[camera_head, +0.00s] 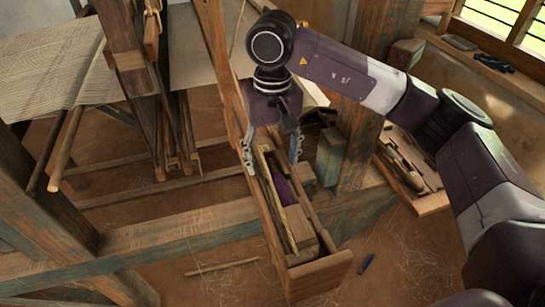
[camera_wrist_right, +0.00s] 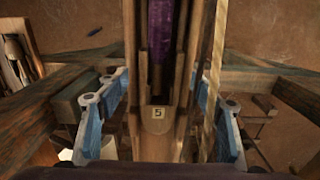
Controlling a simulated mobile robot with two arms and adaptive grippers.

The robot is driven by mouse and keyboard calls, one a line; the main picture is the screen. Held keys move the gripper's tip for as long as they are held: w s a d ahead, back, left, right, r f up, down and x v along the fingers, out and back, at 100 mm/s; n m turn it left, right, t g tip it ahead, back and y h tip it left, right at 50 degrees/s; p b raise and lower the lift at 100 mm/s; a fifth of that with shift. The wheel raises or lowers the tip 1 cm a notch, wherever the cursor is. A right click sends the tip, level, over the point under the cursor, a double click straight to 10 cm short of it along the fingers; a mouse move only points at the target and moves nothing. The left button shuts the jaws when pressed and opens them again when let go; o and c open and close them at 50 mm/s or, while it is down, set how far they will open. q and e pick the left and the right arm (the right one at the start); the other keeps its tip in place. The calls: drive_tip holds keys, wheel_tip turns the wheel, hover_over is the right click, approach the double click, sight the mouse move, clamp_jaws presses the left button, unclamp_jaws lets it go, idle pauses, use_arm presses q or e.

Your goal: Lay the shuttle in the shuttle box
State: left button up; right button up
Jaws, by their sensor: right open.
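The shuttle box (camera_head: 318,274) is a long, narrow wooden trough in the lower middle of the head view. A shuttle with purple yarn (camera_head: 285,191) lies lengthwise between its walls. In the right wrist view the wooden shuttle (camera_wrist_right: 158,122) runs up the middle, with a label "5" and purple yarn in its slot. My right gripper (camera_head: 272,151) is over the far end of the box. Its blue fingers are spread wide, one on each side, with gaps to the shuttle. Whether the shuttle rests fully on the box floor is hidden. My left gripper is not in view.
A loom post (camera_head: 361,140) stands just right of the box. A wooden tray of tools (camera_head: 432,202) lies further right. Woven cloth (camera_head: 50,70) and loom beams fill the left. A stick (camera_head: 222,267) and a small blue object (camera_head: 367,263) lie on the floor.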

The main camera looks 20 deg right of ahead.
wheel_tip(320, 180, up, 8)
drive_tip(key=p, duration=0.3)
drive_tip(key=shift+f+p, duration=0.15)
drive_tip(key=shift+p, duration=0.15)
idle(0.5)
